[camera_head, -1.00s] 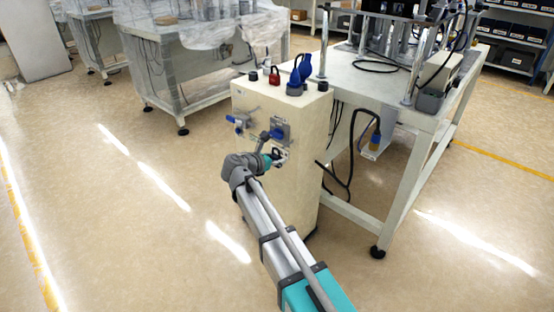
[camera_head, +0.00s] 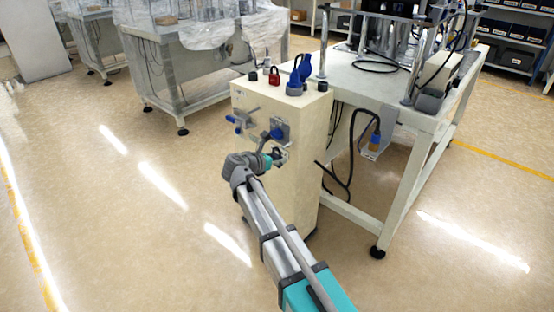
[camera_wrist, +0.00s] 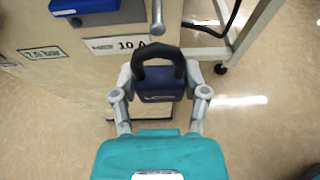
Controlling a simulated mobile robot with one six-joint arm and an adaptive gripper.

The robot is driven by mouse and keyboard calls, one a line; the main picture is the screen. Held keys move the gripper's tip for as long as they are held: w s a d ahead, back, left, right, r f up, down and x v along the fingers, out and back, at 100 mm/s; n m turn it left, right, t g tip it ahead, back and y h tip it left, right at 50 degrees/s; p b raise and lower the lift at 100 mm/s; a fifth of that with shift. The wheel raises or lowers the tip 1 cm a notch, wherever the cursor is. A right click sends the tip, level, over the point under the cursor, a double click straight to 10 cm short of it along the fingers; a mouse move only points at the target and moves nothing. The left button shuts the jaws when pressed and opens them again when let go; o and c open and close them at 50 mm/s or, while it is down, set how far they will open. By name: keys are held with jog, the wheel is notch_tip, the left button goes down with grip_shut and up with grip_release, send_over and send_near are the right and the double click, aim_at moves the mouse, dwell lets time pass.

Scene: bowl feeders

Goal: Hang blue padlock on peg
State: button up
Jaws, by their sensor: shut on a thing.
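The blue padlock (camera_wrist: 160,90) has a dark navy body and a thick black shackle standing up toward the panel. My gripper (camera_wrist: 160,97) is shut on the padlock's body, one finger on each side; in the head view my gripper (camera_head: 277,156) is at the cabinet's front face, small and partly hidden. A metal peg (camera_wrist: 157,16) with a rounded end shows at the top of the wrist view. Its tip appears just beyond the shackle's top, with a small gap in the picture. Their depth difference cannot be told.
The cream cabinet (camera_head: 305,190) carries a blue-handled valve (camera_head: 238,121) and labels reading 10 A (camera_wrist: 118,44) and 7.0 bar (camera_wrist: 43,53). A red padlock (camera_head: 274,79) and a blue funnel-like item (camera_head: 295,84) stand on top. A workbench (camera_head: 400,150) adjoins at right; floor at left is clear.

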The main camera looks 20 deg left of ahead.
aim_at(292, 151)
jog(key=shift+w+d, duration=0.3)
jog(key=shift+w, duration=0.5)
jog(key=shift+w+d, duration=0.35)
jog(key=shift+w, duration=0.4)
jog(key=shift+w+d, duration=0.3)
jog(key=shift+w, duration=0.5)
dwell(1.4)
jog(key=shift+f+b, duration=0.3)
dwell(1.0)
jog(key=o, duration=1.4)
jog(key=shift+c, duration=0.2)
jog(key=shift+s, duration=0.1)
jog(key=shift+p+v, duration=1.2)
jog(key=shift+v, duration=2.15)
